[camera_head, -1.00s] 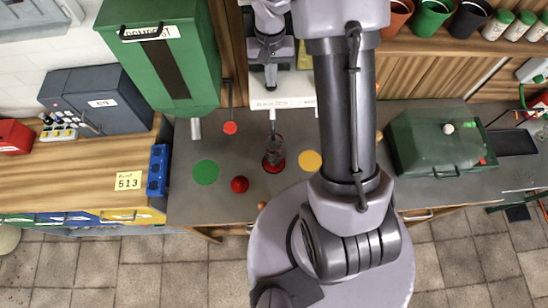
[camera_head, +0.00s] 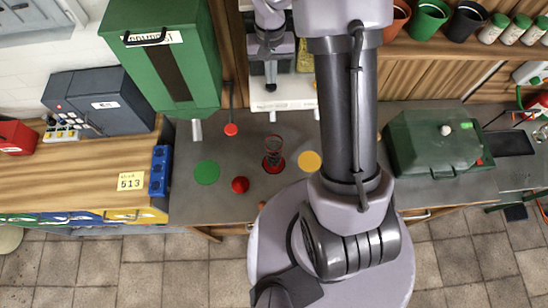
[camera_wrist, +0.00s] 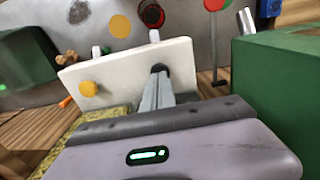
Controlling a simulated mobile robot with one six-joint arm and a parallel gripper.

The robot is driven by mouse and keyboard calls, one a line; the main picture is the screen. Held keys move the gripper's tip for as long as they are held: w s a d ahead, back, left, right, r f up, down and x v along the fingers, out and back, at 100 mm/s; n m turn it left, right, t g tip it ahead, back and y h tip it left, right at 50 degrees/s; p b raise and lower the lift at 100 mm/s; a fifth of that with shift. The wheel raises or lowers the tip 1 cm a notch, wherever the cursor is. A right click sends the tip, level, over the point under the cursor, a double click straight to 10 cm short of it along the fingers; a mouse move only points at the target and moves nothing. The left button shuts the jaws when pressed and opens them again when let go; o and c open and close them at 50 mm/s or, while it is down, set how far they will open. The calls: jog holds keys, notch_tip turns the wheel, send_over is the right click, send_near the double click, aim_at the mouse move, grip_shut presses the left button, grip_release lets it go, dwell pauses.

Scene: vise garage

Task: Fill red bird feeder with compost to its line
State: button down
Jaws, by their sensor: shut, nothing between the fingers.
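The red bird feeder (camera_head: 273,154) appears to be the small see-through vessel with red rings, upright on a red spot on the grey bench. In the wrist view it shows as a dark red ring (camera_wrist: 151,14). Its fill line and contents are too small to tell. The green compost bin (camera_head: 155,50) stands to its left, with a metal spout (camera_head: 196,130) and a red-knobbed lever (camera_head: 231,129). My gripper (camera_wrist: 161,75) is shut and empty, its tips at a dark knob on a white panel (camera_wrist: 120,70), apart from the feeder. I cannot tell whether they touch.
A green spot (camera_head: 206,172), a red ball (camera_head: 240,184) and a yellow spot (camera_head: 310,161) lie near the feeder. A yellow knob (camera_wrist: 88,88) sits on the white panel. A green lidded box (camera_head: 437,143) stands right of my arm. Pots and jars line the back shelf.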

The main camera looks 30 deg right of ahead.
jog(key=shift+f, duration=0.1)
jog(key=shift+f+b, duration=1.2)
jog(key=shift+f, duration=0.1)
jog(key=shift+r, duration=0.1)
jog(key=shift+r+p, duration=1)
jog(key=shift+r, duration=0.3)
jog(key=shift+f, duration=0.1)
jog(key=shift+f+b, duration=1.1)
jog(key=shift+f, duration=0.1)
jog(key=shift+r+p, duration=0.95)
jog(key=shift+r, duration=0.35)
